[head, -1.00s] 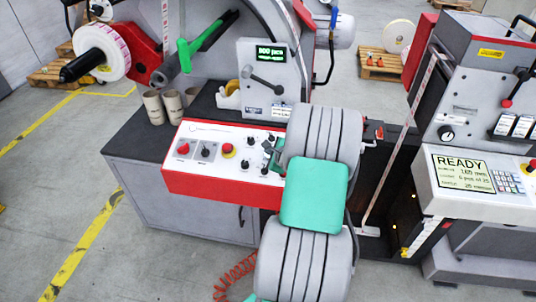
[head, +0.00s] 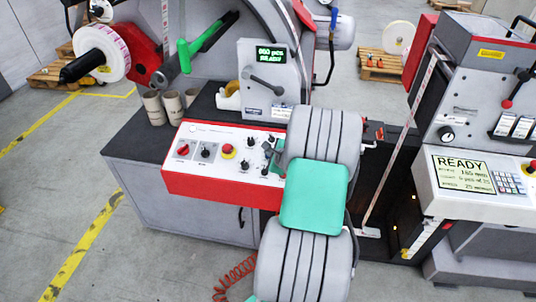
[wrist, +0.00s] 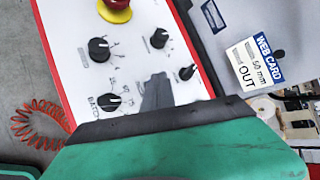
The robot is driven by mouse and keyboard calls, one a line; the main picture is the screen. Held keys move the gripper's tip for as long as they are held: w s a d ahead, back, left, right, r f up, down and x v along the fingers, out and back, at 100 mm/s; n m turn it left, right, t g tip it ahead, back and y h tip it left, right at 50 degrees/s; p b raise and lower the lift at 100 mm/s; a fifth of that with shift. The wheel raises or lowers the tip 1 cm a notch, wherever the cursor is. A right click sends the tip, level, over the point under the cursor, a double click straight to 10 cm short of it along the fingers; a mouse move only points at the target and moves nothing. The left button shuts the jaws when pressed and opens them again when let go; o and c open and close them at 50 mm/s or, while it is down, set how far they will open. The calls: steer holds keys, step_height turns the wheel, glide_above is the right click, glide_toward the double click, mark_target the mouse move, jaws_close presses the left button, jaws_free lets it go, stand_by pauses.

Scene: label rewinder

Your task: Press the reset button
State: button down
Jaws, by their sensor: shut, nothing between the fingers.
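The control panel (head: 215,180) is a white top with a red front, carrying a red switch (head: 183,150), black knobs and a red mushroom button on a yellow base (head: 228,151). No control is legibly marked reset, so I cannot tell which is the reset button. My gripper (head: 270,153) is shut and empty over the panel's right end, partly hidden by my arm. In the wrist view its dark grey tip (wrist: 157,92) is close to the panel, right of a knob marked BATCH (wrist: 108,102). Whether it touches anything is unclear.
A counter display (head: 270,54) with a black lever stands behind the panel. Cardboard cores (head: 172,103) stand on the dark worktop at left. A machine at right has a screen reading READY (head: 462,173). A red coiled hose (head: 236,275) hangs below.

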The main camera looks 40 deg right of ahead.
steer(key=shift+s+a+r+p, duration=0.15)
steer(key=shift+r+p, duration=0.15)
steer(key=shift+r, duration=0.25)
steer(key=shift+s+a+r+p, duration=0.1)
steer(key=shift+a+r+p, duration=0.1)
steer(key=shift+r+p, duration=0.55)
steer(key=shift+s+a+r+p, duration=0.15)
steer(key=shift+r+p, duration=0.45)
steer(key=shift+r, duration=0.25)
steer(key=shift+s+a+r+p, duration=0.1)
steer(key=shift+a+r+p, duration=0.1)
steer(key=shift+r+p, duration=0.55)
steer(key=shift+r, duration=0.1)
